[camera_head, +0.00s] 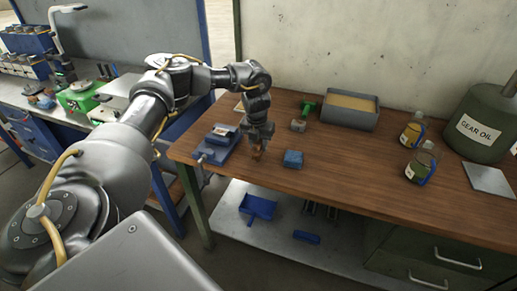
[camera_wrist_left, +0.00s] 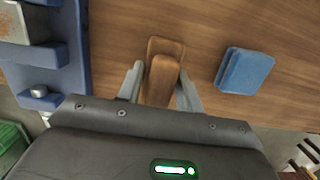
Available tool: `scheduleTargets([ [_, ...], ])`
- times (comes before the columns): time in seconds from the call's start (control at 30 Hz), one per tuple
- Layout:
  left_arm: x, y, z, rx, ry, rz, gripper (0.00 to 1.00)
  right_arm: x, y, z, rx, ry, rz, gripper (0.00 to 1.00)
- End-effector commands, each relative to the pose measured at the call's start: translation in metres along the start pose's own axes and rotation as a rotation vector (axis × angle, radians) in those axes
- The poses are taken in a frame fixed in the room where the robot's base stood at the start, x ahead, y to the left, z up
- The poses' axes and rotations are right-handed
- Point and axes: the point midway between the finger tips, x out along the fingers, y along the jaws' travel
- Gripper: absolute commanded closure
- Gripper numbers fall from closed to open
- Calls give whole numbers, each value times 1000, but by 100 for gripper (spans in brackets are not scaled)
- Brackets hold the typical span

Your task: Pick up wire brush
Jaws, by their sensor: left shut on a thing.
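The wire brush (camera_wrist_left: 163,75) shows in the left wrist view as a brown wooden piece between the fingers; I see no bristles from here. In the head view it is a small brown shape (camera_head: 257,152) under the fingertips, low over the wooden workbench (camera_head: 345,185). My left gripper (camera_head: 260,143) points down and is shut on the brush. In the left wrist view its fingers (camera_wrist_left: 161,88) stand on both sides of the wood. I cannot tell whether the brush touches the bench top. My right gripper is not in view.
A blue vise (camera_head: 217,147) stands left of the gripper, and a blue block (camera_head: 293,159) lies close on its right. A grey tray (camera_head: 350,123), two bottles (camera_head: 412,133) and a gear oil can (camera_head: 482,130) stand farther right. The bench front is clear.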

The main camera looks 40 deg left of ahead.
Motion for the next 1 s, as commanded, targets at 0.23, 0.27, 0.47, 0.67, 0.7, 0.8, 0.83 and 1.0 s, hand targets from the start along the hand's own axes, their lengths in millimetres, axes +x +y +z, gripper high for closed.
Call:
scheduleTargets([
  [0.23,-46,9,-17,2,-5,-6,88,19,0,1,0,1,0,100],
  [0.27,-53,11,-22,3,-5,-6,88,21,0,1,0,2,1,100],
  [0.47,-94,26,-55,4,-5,-1,88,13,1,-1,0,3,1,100],
  [0.67,-116,41,-90,2,-4,-2,88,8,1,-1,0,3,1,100],
  [0.7,-119,43,-95,3,-4,-2,88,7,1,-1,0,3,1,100],
  [0.8,-125,47,-106,1,-3,-1,88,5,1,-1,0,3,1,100],
  [0.83,-127,48,-108,2,-3,-1,88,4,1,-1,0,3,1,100],
  [1.0,-130,51,-115,0,-1,-1,88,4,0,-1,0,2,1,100],
])
